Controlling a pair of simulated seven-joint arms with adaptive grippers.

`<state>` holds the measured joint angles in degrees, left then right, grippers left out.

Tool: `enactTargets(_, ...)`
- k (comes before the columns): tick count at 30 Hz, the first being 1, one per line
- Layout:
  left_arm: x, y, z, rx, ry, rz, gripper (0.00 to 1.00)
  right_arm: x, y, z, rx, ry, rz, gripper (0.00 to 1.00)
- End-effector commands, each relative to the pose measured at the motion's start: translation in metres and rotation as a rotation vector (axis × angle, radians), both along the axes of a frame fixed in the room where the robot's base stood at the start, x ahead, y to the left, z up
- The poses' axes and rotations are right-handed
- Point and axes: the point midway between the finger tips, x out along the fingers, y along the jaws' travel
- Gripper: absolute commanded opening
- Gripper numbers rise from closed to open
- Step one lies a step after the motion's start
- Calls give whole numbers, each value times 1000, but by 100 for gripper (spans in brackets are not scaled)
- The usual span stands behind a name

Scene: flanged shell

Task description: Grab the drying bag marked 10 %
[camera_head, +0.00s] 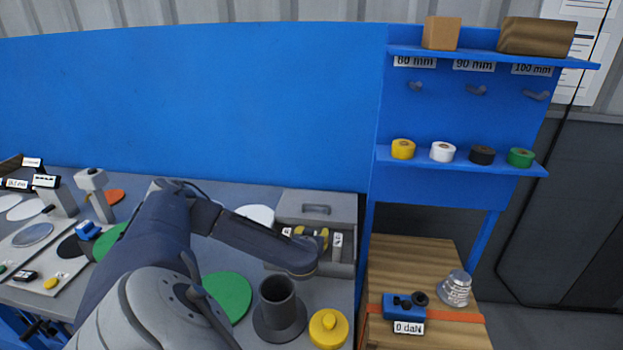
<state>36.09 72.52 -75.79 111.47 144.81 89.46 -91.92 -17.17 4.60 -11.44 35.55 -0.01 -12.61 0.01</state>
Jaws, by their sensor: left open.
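An open grey box (345,205) with a handle on its lid stands at the back of the bench. In it are small pieces with white labels, one at its left and a white one (337,243) at its right; their print is too small to read, so I cannot tell which is the 10 % drying bag. My left arm reaches across the bench to this box. My left gripper (312,239) is at the box opening, open, among dark and yellow parts, and partly hidden by my wrist. I cannot see it holding anything. My right gripper is out of view.
A grey flanged cylinder (279,308) and a yellow knobbed lid (328,328) stand in front of the box. A green disc (228,296) lies beside my arm. A blue shelf post bounds the right. A wooden table (410,258) holds a silver flanged part (456,289) and a blue tensioner (402,307).

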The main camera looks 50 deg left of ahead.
Motion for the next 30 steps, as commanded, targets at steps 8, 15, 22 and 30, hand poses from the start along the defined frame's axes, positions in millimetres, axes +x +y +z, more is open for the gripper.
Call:
enactTargets(8,0,0,0,0,0,0,37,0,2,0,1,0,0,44)
enactTargets(15,0,0,0,0,0,0,9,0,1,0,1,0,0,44)
enactTargets(22,0,0,0,0,0,0,0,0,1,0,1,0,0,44)
enactTargets(30,0,0,0,0,0,0,0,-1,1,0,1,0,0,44)
